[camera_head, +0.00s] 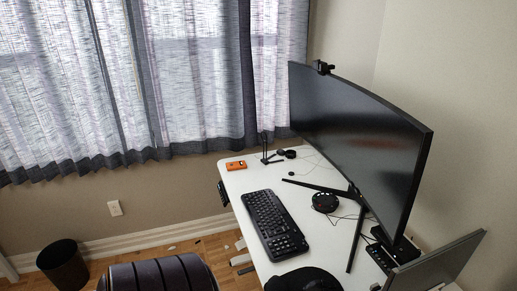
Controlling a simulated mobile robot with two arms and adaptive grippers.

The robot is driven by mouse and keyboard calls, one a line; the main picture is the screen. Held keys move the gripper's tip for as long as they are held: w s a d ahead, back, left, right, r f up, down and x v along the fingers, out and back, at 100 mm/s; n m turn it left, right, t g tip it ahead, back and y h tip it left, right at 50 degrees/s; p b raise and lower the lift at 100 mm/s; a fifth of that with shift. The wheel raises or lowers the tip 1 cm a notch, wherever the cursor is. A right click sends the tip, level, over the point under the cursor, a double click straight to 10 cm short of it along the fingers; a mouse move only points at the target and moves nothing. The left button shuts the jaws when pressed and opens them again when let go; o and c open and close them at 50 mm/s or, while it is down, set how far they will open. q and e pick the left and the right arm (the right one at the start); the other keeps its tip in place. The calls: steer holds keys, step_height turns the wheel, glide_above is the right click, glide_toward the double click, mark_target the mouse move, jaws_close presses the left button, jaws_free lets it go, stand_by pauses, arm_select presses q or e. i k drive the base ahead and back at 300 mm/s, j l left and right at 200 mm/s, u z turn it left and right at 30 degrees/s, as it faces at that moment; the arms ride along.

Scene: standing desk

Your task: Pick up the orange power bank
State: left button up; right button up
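The orange power bank (236,165) lies flat on the white desk (225,181), at its far left corner. It is a small orange block with dark marks on its top. Nothing covers it and nothing touches it from above. A small black stand (266,154) is on the desk just to its right. Neither of my grippers shows in the head view.
A black keyboard (275,224) lies along the desk's left edge, nearer than the power bank. A large curved monitor (355,140) stands on the right. A dark ribbed chair-like form (160,275) and a bin (63,265) are below left. Desk between power bank and keyboard is clear.

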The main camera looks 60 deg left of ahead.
mark_target(238, 165)
steer(key=u, duration=2.15)
steer(key=i+j+z, duration=0.1)
steer(key=z, duration=0.35)
steer(key=j+z, duration=0.1)
steer(key=z, duration=0.35)
steer(key=i+j+z, duration=0.15)
steer(key=z, duration=0.3)
steer(key=i+j+z, duration=0.1)
steer(key=j+z, duration=0.25)
steer(key=j, duration=0.55)
steer(key=j+z, duration=0.35)
steer(key=j, duration=0.55)
steer(key=k+j+z, duration=0.1)
steer(key=j+z, duration=0.25)
steer(key=j, duration=0.55)
